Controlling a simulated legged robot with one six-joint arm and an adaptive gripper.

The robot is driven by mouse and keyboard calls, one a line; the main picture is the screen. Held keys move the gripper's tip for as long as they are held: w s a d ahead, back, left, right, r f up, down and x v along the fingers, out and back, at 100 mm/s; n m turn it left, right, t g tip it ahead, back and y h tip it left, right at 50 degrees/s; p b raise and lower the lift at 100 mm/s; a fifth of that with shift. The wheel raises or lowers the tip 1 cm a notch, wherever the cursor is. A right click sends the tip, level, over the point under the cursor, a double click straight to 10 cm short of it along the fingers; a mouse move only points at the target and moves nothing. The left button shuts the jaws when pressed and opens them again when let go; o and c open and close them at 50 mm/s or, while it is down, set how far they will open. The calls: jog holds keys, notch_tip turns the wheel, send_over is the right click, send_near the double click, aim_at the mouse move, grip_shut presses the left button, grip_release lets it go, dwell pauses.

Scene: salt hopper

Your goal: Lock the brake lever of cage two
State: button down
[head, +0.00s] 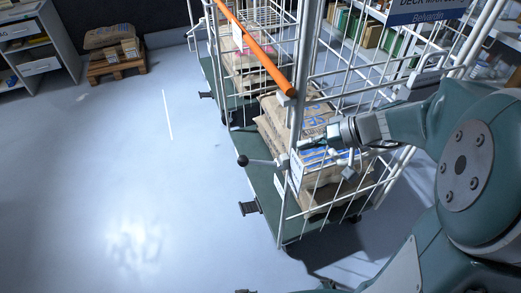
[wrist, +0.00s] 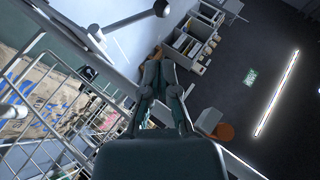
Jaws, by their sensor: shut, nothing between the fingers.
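The near roll cage (head: 292,120) has white wire sides and a green base, with printed sacks inside. A lever with a black ball knob (head: 243,160) sticks out left from its corner post, roughly level. In the wrist view the same lever (wrist: 130,20) crosses the top, its knob just above my fingertips. My gripper (head: 308,143) is beside the corner post in the head view. In the wrist view my gripper (wrist: 158,62) is shut and empty, apart from the lever. The cage's number cannot be read on its small white label (head: 296,170).
A second cage (head: 215,60) with sacks stands behind. An orange bar (head: 255,50) slopes across the cages' upper left. Black pedals (head: 249,207) jut from the green bases. A pallet (head: 116,65) with sacks stands far left. The floor at left is clear.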

aim_at(248, 160)
jog(key=x, duration=1.3)
jog(key=shift+s+a, duration=0.15)
jog(key=shift+a, duration=0.3)
jog(key=shift+a+f, duration=0.1)
jog(key=shift+f, duration=0.2)
